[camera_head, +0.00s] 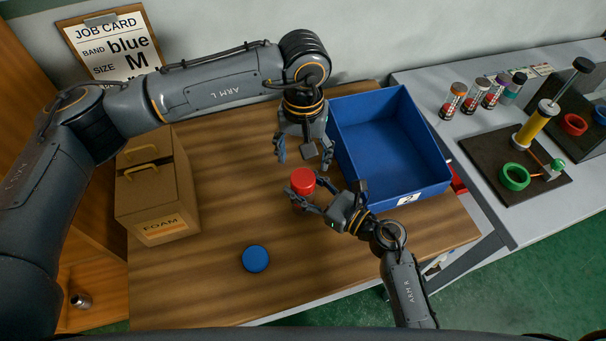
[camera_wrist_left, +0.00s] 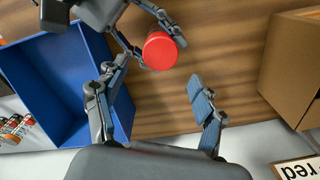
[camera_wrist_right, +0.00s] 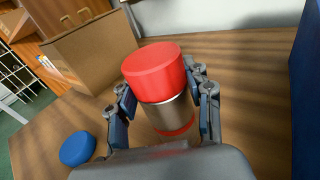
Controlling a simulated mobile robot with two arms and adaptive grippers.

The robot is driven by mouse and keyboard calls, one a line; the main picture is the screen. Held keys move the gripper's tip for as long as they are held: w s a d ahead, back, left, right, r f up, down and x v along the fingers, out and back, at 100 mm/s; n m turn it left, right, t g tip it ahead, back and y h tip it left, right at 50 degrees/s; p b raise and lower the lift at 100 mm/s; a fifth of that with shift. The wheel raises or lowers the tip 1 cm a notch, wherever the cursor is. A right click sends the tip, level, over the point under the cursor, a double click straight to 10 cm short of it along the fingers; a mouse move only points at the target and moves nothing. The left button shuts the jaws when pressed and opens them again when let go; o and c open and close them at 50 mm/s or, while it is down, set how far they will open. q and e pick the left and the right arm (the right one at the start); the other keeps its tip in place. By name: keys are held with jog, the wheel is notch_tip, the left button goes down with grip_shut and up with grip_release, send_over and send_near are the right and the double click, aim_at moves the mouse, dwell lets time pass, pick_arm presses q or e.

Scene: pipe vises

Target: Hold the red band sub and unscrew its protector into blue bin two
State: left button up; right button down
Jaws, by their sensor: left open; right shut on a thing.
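The sub is a grey metal cylinder (camera_wrist_right: 165,115) with a red band (camera_wrist_right: 178,131) near its bottom and a red protector cap (camera_wrist_right: 155,70) on top. It stands roughly upright at the table's middle; the head view shows mostly the red cap (camera_head: 302,181). My right gripper (camera_head: 305,192) is shut on the metal body, below the cap. My left gripper (camera_head: 304,158) is open and empty, pointing down just behind and above the cap, apart from it.
A blue cap (camera_head: 255,259) lies on the wooden table near the front. A cardboard FOAM box (camera_head: 160,202) stands at left. A job card (camera_head: 112,45) on the wall reads band blue, size M. The grey bench (camera_head: 460,130) at right carries several capped cylinders and vises.

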aim_at(303, 178)
pick_arm(q)
jog(key=m, duration=0.6)
jog(key=shift+f+m, duration=0.15)
jog(key=shift+m, duration=0.55)
jog(key=shift+f, duration=3.9)
jog(key=c, duration=1.2)
jog(key=n, duration=0.6)
jog(key=shift+n, duration=0.4)
jog(key=o, duration=1.3)
